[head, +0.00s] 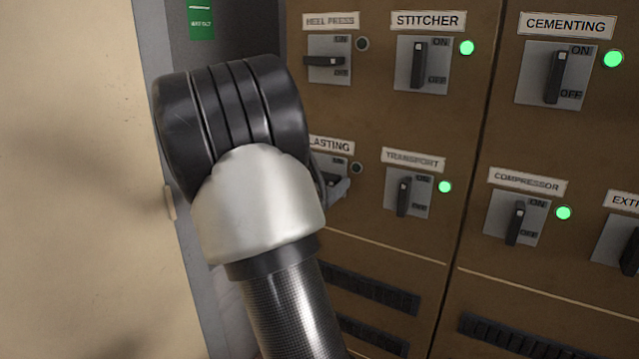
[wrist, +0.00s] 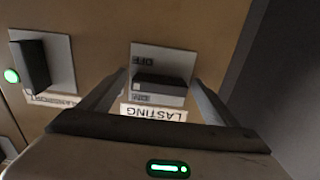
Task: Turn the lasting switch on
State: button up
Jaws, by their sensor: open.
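The lasting switch is a black handle on a grey plate. In the wrist view the lasting switch (wrist: 160,83) appears upside down, its handle lying crosswise, with the LASTING label (wrist: 153,113) just below. In the head view its plate (head: 337,163) shows only partly past my arm, and the lamp beside it (head: 357,168) is dark. My gripper (wrist: 160,77) is open, with one finger on each side of the switch. I cannot tell whether the fingers touch it. In the head view my wrist hides most of the gripper.
The transport switch (head: 405,193) sits right of lasting, its handle upright and lamp green. The heel press switch (head: 325,61) above has a crosswise handle and dark lamp. Stitcher (head: 419,65), cementing (head: 556,77) and compressor (head: 518,222) have green lamps. A pale panel (head: 75,180) stands at left.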

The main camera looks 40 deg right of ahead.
jog(key=c, duration=1)
jog(key=shift+c, duration=0.2)
jog(key=shift+r+n+p, duration=0.15)
jog(key=shift+n+p, duration=0.15)
jog(key=shift+p, duration=0.3)
jog(key=n+p, duration=0.2)
jog(key=p, duration=0.2)
jog(key=shift+r+n, duration=0.15)
jog(key=shift+n, duration=0.15)
jog(key=n+p, duration=0.5)
jog(key=p, duration=0.1)
jog(key=shift+n+p, duration=0.3)
jog(key=shift+p, duration=0.1)
jog(key=n+p, duration=0.4)
jog(key=shift+s, duration=0.1)
jog(key=n+p, duration=0.3)
jog(key=n, duration=0.2)
jog(key=shift+f+n, duration=0.2)
jog(key=shift+n, duration=0.1)
